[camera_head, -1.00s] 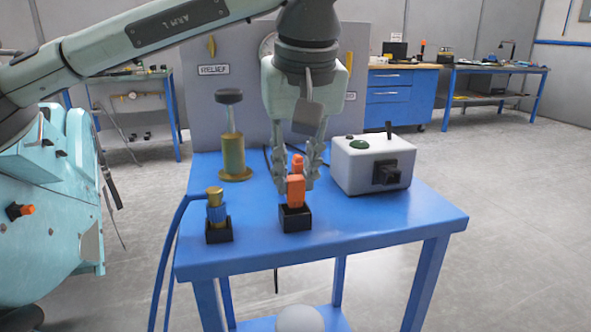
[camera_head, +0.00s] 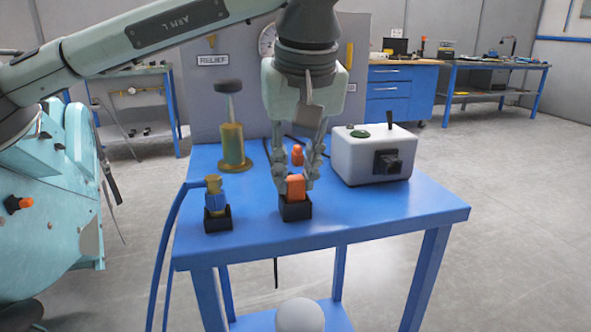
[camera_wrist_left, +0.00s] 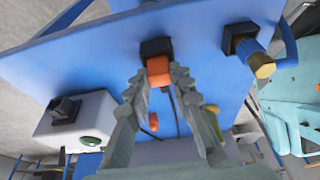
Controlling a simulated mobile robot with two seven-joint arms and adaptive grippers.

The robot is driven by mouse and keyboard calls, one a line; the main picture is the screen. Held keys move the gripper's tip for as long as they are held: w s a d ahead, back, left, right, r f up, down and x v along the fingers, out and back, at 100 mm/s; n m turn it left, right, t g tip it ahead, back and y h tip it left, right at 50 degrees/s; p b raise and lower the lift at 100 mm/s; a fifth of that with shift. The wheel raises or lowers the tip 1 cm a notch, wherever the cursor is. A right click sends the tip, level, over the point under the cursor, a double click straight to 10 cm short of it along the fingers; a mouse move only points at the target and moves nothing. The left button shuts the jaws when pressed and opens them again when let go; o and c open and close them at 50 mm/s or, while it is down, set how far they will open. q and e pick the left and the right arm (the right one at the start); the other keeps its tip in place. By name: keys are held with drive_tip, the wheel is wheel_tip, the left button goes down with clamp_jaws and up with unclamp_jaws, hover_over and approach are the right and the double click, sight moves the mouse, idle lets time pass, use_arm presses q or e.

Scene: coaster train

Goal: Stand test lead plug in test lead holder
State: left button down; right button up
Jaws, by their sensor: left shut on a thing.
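My left gripper (camera_head: 297,183) points down over the blue table and is shut on the orange test lead plug (camera_head: 296,187). The plug's lower end is at the black square test lead holder (camera_head: 296,209) and looks sunk in its opening. The plug looks about upright. In the left wrist view the plug (camera_wrist_left: 158,71) shows between the fingertips, against the holder (camera_wrist_left: 155,47). How deep it sits is hidden. The right gripper is out of view.
A blue plug with a brass top (camera_head: 214,196) stands in a second black holder at left. A white box (camera_head: 372,155) stands right, a brass post (camera_head: 233,148) behind left. A small orange piece (camera_head: 297,155) is behind the plug. The table's front right (camera_head: 390,210) is clear.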

use_arm(q)
drive_tip(key=shift+f, duration=0.3)
drive_tip(key=c, duration=1.3)
unclamp_jaws()
drive_tip(key=shift+o, duration=0.2)
drive_tip(key=shift+r, duration=0.15)
drive_tip(key=v, duration=1.1)
drive_tip(key=shift+r, duration=0.45)
drive_tip(key=shift+s, duration=0.1)
